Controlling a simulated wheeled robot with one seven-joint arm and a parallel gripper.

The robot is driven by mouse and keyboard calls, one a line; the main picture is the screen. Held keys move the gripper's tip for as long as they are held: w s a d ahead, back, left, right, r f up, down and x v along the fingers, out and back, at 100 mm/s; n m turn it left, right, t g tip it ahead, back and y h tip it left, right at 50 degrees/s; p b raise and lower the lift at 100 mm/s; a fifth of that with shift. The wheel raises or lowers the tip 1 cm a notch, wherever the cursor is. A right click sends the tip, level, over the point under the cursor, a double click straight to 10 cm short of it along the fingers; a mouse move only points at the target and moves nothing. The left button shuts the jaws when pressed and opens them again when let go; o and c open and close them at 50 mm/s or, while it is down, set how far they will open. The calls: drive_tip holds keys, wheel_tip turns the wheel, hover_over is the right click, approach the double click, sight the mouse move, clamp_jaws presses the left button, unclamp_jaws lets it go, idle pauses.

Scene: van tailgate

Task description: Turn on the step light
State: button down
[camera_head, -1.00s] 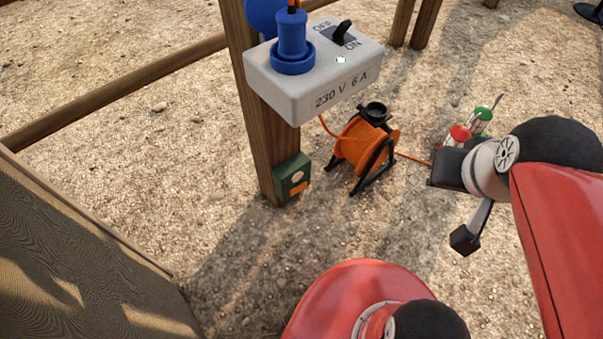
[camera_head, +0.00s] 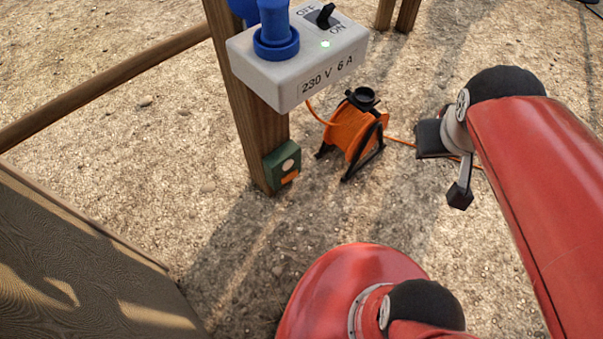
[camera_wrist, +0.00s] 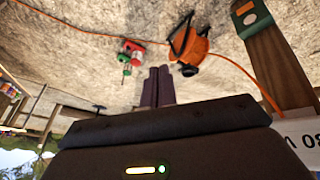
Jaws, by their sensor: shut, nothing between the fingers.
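A pale box (camera_head: 285,75) marked "230 V 6 A" is fixed to a wooden post (camera_head: 240,90). Which way the toggle leans is hard to tell. Lower on the post is a green box (camera_head: 284,165) with a pale round disc and an orange patch. I cannot tell which part is the step light. My gripper (camera_wrist: 159,72) is shut and empty, apart from the boxes. In the upside-down wrist view, the pale box (camera_wrist: 300,137) is at lower right.
A blue plug (camera_head: 275,32) stands up from the pale box. An orange cable reel (camera_head: 352,130) stands on the gravel behind, its cable running right. Red and green items (camera_wrist: 130,53) lie beyond it. A wooden rail (camera_head: 110,85) runs left; a panel (camera_head: 80,260) fills the lower left.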

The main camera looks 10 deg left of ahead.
sight(290, 177)
drive_tip(key=w+f+n+g, duration=0.1)
drive_tip(key=w+f+n, duration=0.55)
drive_tip(key=f, duration=0.35)
drive_tip(key=w+f+n+g, duration=0.2)
drive_tip(key=w+f+n, duration=0.45)
drive_tip(key=f, duration=0.35)
drive_tip(key=w+a+f+n+y, duration=0.1)
drive_tip(key=a+f+n+y, duration=0.7)
drive_tip(key=a+f, duration=0.8)
drive_tip(key=shift+w+a+f+n+g+y+b, duration=0.2)
drive_tip(key=shift+f+n+g+y+b, duration=0.3)
drive_tip(key=shift+n, duration=0.8)
drive_tip(key=shift+f, duration=0.2)
drive_tip(key=w+a+f+b, duration=0.3)
drive_tip(key=a+f, duration=0.4)
drive_tip(key=a, duration=0.1)
drive_tip(key=shift+w+a+f, duration=0.3)
drive_tip(key=shift+a+f, duration=0.05)
drive_tip(key=shift+f, duration=0.05)
